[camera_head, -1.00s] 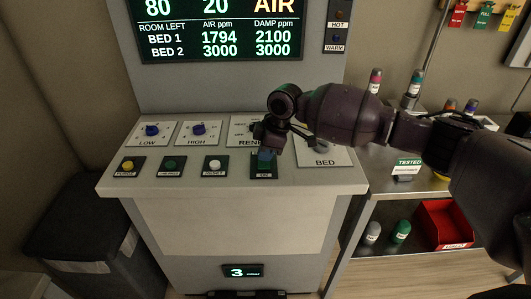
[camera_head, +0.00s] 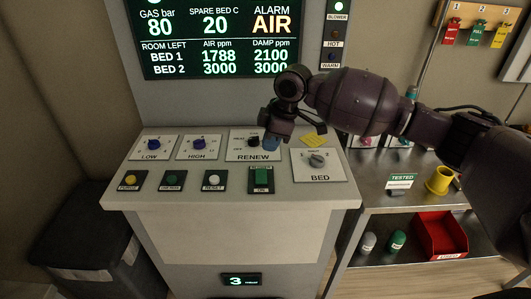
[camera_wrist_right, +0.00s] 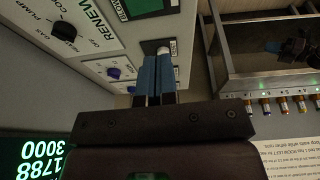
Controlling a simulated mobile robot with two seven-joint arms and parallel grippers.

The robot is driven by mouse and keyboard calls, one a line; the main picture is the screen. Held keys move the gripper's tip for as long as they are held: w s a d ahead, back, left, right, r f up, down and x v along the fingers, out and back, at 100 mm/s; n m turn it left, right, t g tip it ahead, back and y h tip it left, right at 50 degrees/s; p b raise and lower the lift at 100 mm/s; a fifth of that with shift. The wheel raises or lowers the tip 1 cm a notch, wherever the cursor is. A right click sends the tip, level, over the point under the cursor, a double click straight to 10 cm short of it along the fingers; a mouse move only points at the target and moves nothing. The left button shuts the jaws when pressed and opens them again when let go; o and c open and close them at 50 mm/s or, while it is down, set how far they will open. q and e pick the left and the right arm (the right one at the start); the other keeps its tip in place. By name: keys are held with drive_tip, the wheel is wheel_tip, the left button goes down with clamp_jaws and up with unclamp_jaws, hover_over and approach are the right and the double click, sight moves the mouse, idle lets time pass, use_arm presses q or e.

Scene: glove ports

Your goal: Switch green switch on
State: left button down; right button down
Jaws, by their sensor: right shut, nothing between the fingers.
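The green switch (camera_head: 261,180) is a rocker in a dark plate on the console's sloped front, under a label reading BLOWER and above one reading ON. My right gripper (camera_head: 271,143) is shut and empty, with blue fingertips, above and behind the switch near the RENEW knob (camera_head: 253,141). It appears apart from the switch. In the right wrist view the blue fingers (camera_wrist_right: 155,78) lie together near the white RESET button (camera_wrist_right: 165,50), and part of the green switch (camera_wrist_right: 150,8) shows at the top. The blower lamp (camera_head: 338,6) glows green. My left gripper is out of view.
Yellow (camera_head: 131,180), green (camera_head: 173,180) and white (camera_head: 214,180) buttons line the console left of the switch. The BED knob (camera_head: 318,160) is to its right. A metal shelf at right holds a yellow cup (camera_head: 440,180) and a red bin (camera_head: 440,236).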

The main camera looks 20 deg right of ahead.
drive_tip(key=shift+s+v, duration=0.2)
drive_tip(key=shift+v, duration=1.2)
drive_tip(key=s+a+f+m+t+y, duration=0.1)
drive_tip(key=s+a+f+m, duration=0.15)
drive_tip(key=s+f, duration=0.55)
drive_tip(key=s+a+f+m, duration=0.1)
drive_tip(key=s+a+f, duration=0.2)
drive_tip(key=s+f, duration=0.5)
drive_tip(key=s+d+f+m+t+h, duration=0.1)
drive_tip(key=s+d+m+h, duration=0.2)
drive_tip(key=s+d+m, duration=0.55)
drive_tip(key=s+d+f+m+h, duration=0.25)
drive_tip(key=s+d, duration=0.35)
drive_tip(key=s, duration=0.5)
drive_tip(key=w+f+t+y, duration=0.1)
drive_tip(key=w+f+t, duration=0.7)
drive_tip(key=f, duration=0.2)
drive_tip(key=shift+a+t, duration=0.25)
drive_tip(key=shift+t, duration=0.05)
drive_tip(key=shift+n, duration=0.25)
